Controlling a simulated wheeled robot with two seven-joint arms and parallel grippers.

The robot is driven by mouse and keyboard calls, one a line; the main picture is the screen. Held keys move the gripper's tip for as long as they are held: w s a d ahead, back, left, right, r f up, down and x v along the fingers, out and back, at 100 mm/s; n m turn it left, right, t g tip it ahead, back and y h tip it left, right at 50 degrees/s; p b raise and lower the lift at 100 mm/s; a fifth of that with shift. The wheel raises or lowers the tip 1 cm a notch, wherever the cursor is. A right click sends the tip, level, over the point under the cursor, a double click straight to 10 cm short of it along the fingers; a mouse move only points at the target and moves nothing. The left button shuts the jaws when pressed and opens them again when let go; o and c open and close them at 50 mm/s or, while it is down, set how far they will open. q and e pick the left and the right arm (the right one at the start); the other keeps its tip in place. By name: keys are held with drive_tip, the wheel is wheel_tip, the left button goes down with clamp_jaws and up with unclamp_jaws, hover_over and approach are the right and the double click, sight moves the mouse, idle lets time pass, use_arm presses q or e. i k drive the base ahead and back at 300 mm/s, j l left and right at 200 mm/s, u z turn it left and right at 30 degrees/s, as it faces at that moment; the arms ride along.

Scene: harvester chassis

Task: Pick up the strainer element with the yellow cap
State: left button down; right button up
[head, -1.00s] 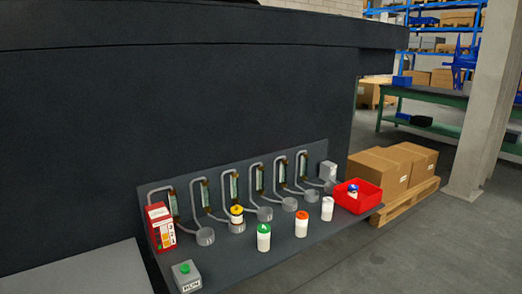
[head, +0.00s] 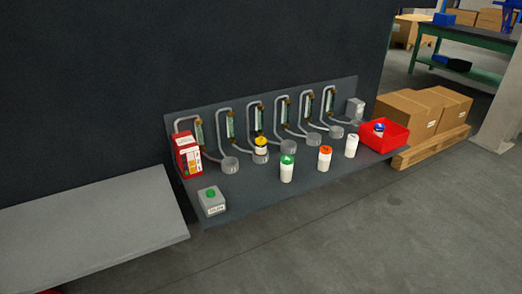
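The strainer element with the yellow cap (head: 261,145) stands upright on the dark shelf (head: 250,193), at one of the round grey cups in the row along the back. Its lower part meets the cup, and I cannot tell how deep it sits. A green-capped element (head: 287,168), an orange-capped one (head: 325,158) and a white one (head: 351,145) stand in front of the row. Neither of my grippers shows in the head view.
A red box (head: 187,155) and a grey box with a green button (head: 212,201) are at the shelf's left. A red bin (head: 385,134) holding a blue-capped element is at its right end. A grey platform (head: 90,222) lies left. Floor in front is clear.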

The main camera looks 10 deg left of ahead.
sight(260, 142)
drive_tip(key=i+l+u, duration=0.2)
drive_tip(key=l, duration=0.3)
drive_tip(key=i+l+u, duration=0.2)
drive_tip(key=l, duration=0.35)
drive_tip(key=l+u, duration=0.2)
drive_tip(key=l, duration=0.3)
